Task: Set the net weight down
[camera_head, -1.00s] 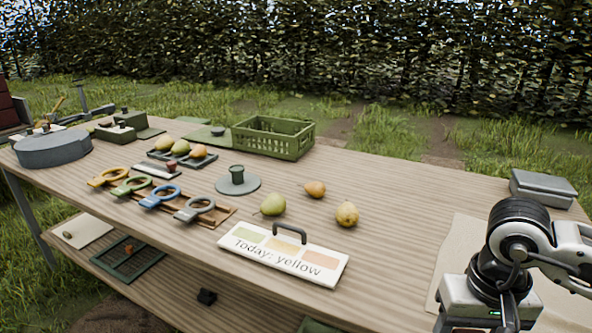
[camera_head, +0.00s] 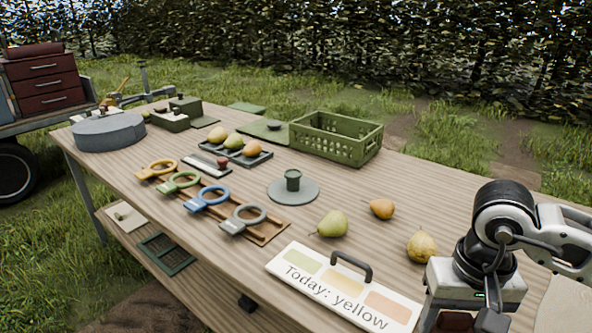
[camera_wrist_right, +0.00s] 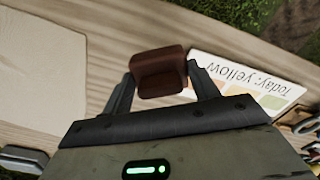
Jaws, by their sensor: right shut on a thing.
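The net weight (camera_wrist_right: 158,72) shows in the right wrist view as a reddish-brown block with a darker end face. My right gripper (camera_wrist_right: 161,86) is shut on it, one finger at each side. In the head view my right gripper (camera_head: 468,321) is at the lower right, beside the sign's right end, its fingertips cut off by the bottom edge. My left gripper is not in view.
The "Today: yellow" sign (camera_head: 343,289) is close to my right gripper. Loose pears (camera_head: 421,246) lie behind it. A pale sheet (camera_wrist_right: 42,78) covers the table on the wrist view's left. A green crate (camera_head: 336,139), a grey disc stand (camera_head: 293,190) and ring tools (camera_head: 208,199) stand farther off.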

